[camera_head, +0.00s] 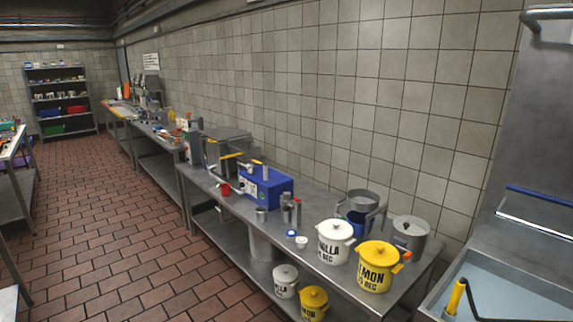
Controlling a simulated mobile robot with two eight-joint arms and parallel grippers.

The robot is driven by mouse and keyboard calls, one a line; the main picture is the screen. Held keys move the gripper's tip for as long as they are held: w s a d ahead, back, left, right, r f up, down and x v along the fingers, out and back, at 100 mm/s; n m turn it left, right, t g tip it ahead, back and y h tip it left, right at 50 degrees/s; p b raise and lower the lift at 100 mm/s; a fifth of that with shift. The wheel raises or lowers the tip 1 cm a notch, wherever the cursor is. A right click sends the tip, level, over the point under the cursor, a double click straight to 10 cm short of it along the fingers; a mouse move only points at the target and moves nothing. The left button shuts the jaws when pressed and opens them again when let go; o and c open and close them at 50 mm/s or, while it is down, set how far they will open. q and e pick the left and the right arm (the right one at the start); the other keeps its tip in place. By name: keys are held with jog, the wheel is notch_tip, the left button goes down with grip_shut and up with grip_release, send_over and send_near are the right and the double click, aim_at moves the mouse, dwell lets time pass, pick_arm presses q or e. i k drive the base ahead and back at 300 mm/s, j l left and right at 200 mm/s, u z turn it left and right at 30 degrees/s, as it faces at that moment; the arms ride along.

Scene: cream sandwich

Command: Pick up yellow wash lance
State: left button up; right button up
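A yellow handle (455,297) with a bent black tube stands at the near left edge of the sink basin, at the bottom right of the head view. Neither of my grippers is in view.
The steel sink (520,290) fills the lower right. Left of it, a steel table (300,262) holds a white bucket (334,245), a yellow lemon bucket (376,270), metal pots and a blue machine (265,188). The brick-tiled floor (130,240) is clear.

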aim_at(458, 289)
jog(key=z, duration=1.35)
jog(key=i+j+z, duration=0.15)
jog(key=i+j, duration=0.15)
jog(key=i, duration=0.25)
jog(key=i+j+z, duration=0.15)
jog(key=i+j, duration=0.2)
jog(key=i, duration=0.15)
